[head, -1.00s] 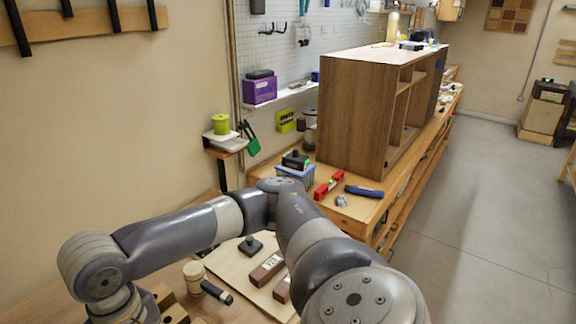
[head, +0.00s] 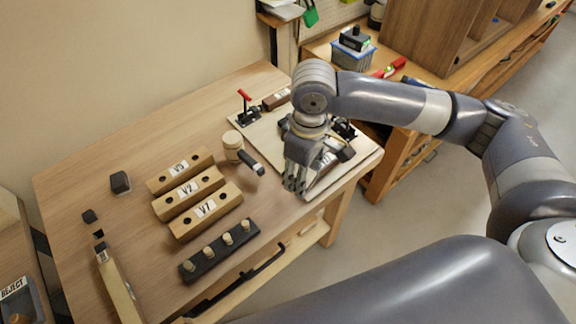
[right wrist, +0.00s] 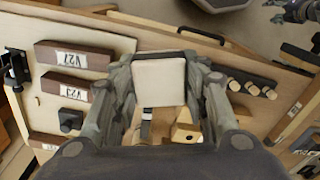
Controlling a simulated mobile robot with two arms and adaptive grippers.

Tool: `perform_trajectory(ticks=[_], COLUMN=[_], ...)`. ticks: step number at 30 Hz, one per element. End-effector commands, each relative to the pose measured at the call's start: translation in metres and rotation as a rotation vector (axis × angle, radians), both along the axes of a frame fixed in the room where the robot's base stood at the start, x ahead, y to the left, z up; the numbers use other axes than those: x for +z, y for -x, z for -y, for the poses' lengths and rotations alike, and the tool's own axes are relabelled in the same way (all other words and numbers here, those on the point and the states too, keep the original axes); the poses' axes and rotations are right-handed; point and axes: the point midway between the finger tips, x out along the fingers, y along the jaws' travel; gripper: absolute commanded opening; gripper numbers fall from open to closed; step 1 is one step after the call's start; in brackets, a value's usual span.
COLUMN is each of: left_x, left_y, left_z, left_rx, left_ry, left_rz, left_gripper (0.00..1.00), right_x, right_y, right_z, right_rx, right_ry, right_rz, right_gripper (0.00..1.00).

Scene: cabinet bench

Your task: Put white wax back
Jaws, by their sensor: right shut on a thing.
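My right gripper (head: 295,185) hangs over the front of the pale board (head: 262,133) on the bench, fingers pointing down. In the right wrist view its fingers (right wrist: 160,95) are closed on a cream-white block (right wrist: 160,82) with a dark far edge, which looks like the white wax. In the head view the fingers hide that block. My left gripper is not in view.
Left of the gripper are a mallet (head: 233,147), several wooden blocks with holes (head: 188,193) and a black peg holder (head: 220,250). Toggle clamps (head: 245,112) and brown labelled blocks (right wrist: 72,58) sit on the board. Bare benchtop (head: 100,160) lies at the back left.

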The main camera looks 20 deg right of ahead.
Motion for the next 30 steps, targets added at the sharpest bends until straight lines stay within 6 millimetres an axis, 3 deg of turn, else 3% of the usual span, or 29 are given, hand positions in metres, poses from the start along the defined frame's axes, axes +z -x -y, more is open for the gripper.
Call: perform_trajectory(ticks=[1, 18, 24, 30], left_x=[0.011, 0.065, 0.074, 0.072], left_y=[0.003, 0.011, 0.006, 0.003], left_z=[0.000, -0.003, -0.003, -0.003], left_rx=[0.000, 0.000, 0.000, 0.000], left_ry=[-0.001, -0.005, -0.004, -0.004], left_rz=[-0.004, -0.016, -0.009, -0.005], left_gripper=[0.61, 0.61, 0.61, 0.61], right_x=[0.002, -0.041, -0.052, -0.058], right_y=[-0.004, -0.035, -0.038, -0.038], right_z=[-0.004, -0.027, -0.030, -0.030], right_rx=[0.078, 1.019, 1.205, 1.255], right_ry=[-0.002, 0.015, 0.025, 0.028], right_rz=[-0.002, 0.024, 0.026, 0.026], right_gripper=[0.22, 0.22, 0.22, 0.22])
